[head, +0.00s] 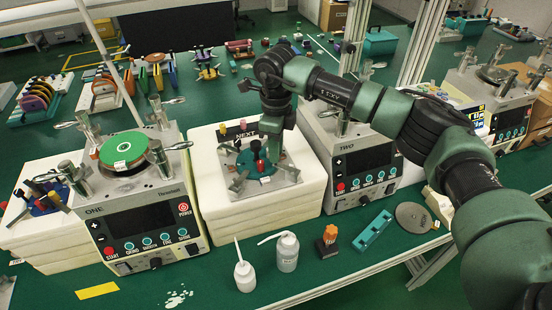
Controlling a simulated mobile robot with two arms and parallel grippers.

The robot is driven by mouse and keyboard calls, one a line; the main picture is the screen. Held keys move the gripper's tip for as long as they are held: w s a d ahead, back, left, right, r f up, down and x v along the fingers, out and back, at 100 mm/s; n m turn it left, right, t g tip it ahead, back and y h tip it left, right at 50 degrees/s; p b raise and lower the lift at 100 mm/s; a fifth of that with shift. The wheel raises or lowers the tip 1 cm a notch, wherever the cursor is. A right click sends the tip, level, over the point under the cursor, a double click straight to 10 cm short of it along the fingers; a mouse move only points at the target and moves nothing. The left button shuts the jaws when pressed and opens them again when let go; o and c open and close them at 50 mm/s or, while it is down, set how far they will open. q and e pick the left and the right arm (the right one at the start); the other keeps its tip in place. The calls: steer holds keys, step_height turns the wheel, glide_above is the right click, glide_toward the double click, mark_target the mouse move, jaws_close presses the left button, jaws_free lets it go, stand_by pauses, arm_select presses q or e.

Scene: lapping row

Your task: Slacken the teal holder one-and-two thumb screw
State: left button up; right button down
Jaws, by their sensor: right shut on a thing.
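The teal holder (249,162) stands on a metal plate (284,181) on top of the white block stack marked NEXT, between machines ONE and TWO. It has a small red part and pale grey levers around it. My right gripper (262,152) reaches down over the holder from behind and is shut at its top, apparently on a thumb screw. The gripped part is small and mostly hidden by the fingers, so I cannot tell how far the screw is turned. My left gripper is not in view.
Machine ONE (150,217) with a green disc (124,147) stands left, machine TWO (362,167) right. In front are two white bottles (245,275) (287,252), an orange-topped brush (328,240), a teal bar (372,231) and a grey disc (413,216).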

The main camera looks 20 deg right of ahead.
steer(key=n+b, duration=0.3)
steer(key=n, duration=0.1)
steer(key=shift+f+n+b, duration=0.1)
steer(key=shift+n+b, duration=0.9)
steer(key=shift+n, duration=0.5)
steer(key=shift+n+b, duration=0.5)
steer(key=shift+n, duration=0.9)
steer(key=c, duration=1.3)
jaws_free()
steer(key=shift+r, duration=0.3)
